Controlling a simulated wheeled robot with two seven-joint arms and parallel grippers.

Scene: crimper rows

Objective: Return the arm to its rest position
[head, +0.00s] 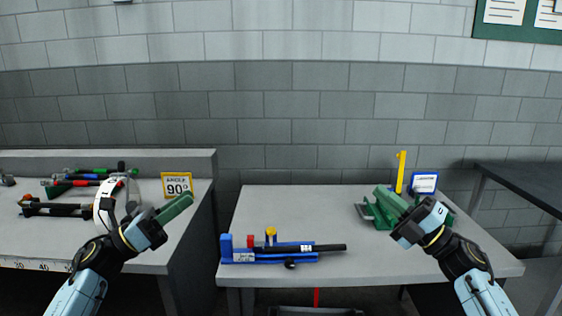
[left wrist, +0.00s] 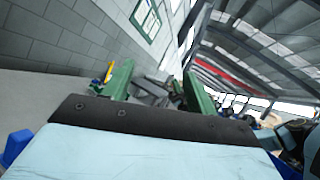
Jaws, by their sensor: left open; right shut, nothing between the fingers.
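My right gripper (head: 382,192) is shut and empty. Its green fingers point up and to the left, in front of a green fixture (head: 367,213) on the right table and partly hiding it.
A blue fixture (head: 240,257) with a black-handled tool (head: 325,247) lies near the front of the right table (head: 310,215). The left bench (head: 150,255) holds several tools and a yellow 90° sign (head: 177,186). A yellow post (head: 400,172) and a blue-framed sign (head: 424,183) stand at right.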

